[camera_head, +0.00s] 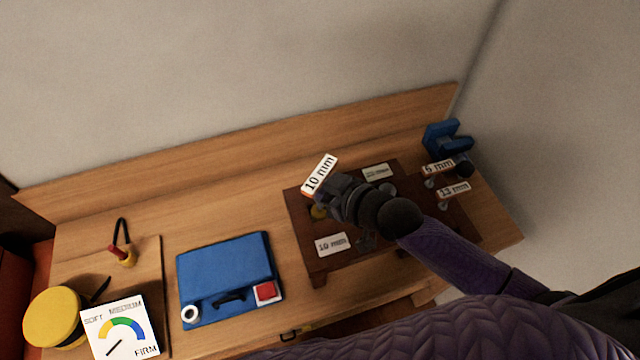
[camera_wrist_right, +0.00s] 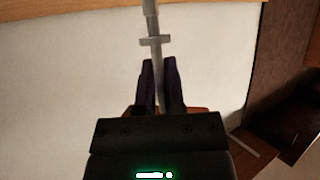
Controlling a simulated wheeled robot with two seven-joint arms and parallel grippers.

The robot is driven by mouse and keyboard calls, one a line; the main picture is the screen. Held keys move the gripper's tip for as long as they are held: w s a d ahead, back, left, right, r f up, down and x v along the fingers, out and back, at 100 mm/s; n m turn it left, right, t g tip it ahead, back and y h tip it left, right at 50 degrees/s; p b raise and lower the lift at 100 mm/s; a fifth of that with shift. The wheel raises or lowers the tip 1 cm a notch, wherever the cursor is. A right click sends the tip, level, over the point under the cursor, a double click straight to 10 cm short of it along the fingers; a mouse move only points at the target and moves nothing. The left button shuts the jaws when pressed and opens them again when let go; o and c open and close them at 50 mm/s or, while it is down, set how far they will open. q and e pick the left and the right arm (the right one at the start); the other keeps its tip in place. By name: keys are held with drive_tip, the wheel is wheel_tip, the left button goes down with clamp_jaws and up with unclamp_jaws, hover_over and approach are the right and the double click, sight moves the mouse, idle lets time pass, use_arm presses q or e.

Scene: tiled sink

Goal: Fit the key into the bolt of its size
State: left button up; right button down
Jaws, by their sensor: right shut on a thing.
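My right gripper (camera_head: 335,190) is above the dark wooden board (camera_head: 318,268). It is shut on the key, whose white tag (camera_head: 320,174) reads 10 mm. In the right wrist view the grey key shaft (camera_wrist_right: 152,30) stands out between the two dark fingers (camera_wrist_right: 159,80). A board label (camera_head: 332,244) at the front seems to read 10 mm; another label (camera_head: 376,172) at the back is too small to read. Greyish bolt-like parts (camera_head: 367,241) show near the labels, partly hidden by my arm. I cannot see the key's tip meeting any bolt. My left gripper is out of view.
Two other tagged keys stand at the right, tags seemingly 6 mm (camera_head: 438,167) and 12 mm (camera_head: 453,190), near a blue holder (camera_head: 446,138). A blue case (camera_head: 226,272), a firmness dial card (camera_head: 120,328) and a yellow round object (camera_head: 55,316) stand left.

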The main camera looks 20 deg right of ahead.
drive_tip(key=shift+f+b, duration=0.75)
drive_tip(key=shift+f, duration=0.35)
drive_tip(key=shift+r, duration=0.15)
drive_tip(key=shift+r+p, duration=0.75)
drive_tip(key=shift+p, duration=0.25)
drive_tip(key=shift+p, duration=0.3)
idle(1.0)
drive_tip(key=shift+f+b, duration=0.75)
drive_tip(key=shift+f, duration=0.15)
drive_tip(key=c, duration=0.6)
unclamp_jaws()
drive_tip(key=shift+c, duration=0.2)
